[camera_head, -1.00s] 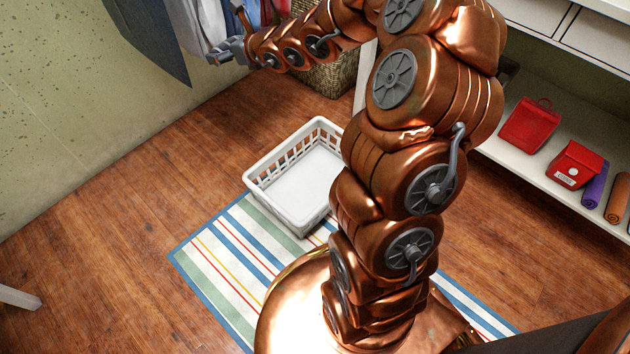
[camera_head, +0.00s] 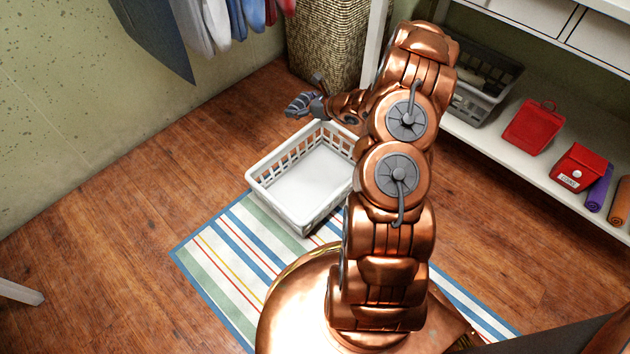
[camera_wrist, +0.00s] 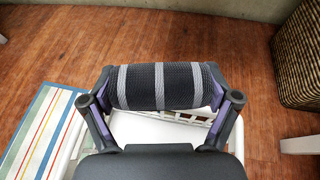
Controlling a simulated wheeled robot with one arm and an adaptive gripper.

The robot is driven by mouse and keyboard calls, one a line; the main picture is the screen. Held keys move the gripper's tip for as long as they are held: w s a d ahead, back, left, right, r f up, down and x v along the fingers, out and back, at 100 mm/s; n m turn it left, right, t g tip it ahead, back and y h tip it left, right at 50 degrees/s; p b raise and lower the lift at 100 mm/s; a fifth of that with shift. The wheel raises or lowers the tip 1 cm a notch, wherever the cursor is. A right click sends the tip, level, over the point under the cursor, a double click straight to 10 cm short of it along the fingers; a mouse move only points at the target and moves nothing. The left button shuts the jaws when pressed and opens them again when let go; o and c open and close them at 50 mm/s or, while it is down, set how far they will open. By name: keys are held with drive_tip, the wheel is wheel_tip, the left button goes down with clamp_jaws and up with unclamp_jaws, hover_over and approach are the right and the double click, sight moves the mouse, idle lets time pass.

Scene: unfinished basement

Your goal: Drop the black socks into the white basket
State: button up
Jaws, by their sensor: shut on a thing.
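The black socks (camera_wrist: 140,86), a rolled bundle with grey bands, are held crosswise between the two fingers of my gripper (camera_wrist: 163,88) in the wrist view. In the head view my gripper (camera_head: 303,103) is raised near the far edge of the white basket. The white basket (camera_head: 305,188) stands on the floor and striped rug, open at the top and empty where I can see. My arm hides its right side. In the wrist view the white basket (camera_wrist: 68,148) lies lower down, below and behind the socks, partly covered by my gripper.
A striped rug (camera_head: 225,255) lies under the basket's front. A tall wicker hamper (camera_head: 322,40) stands behind my gripper. Clothes (camera_head: 205,20) hang at the upper left. A white shelf (camera_head: 480,135) with a grey basket (camera_head: 480,85) and red items is at right.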

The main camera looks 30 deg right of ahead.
drive_tip(key=s+f+b, duration=0.1)
drive_tip(key=s+f, duration=0.2)
drive_tip(key=f, duration=0.5)
drive_tip(key=s+d+f+n+y+b, duration=0.1)
drive_tip(key=s+f+b, duration=0.1)
drive_tip(key=s+f, duration=0.2)
drive_tip(key=shift+d+f+g, duration=0.3)
drive_tip(key=shift+f, duration=1.55)
drive_tip(key=o, duration=0.9)
drive_tip(key=v, duration=1.2)
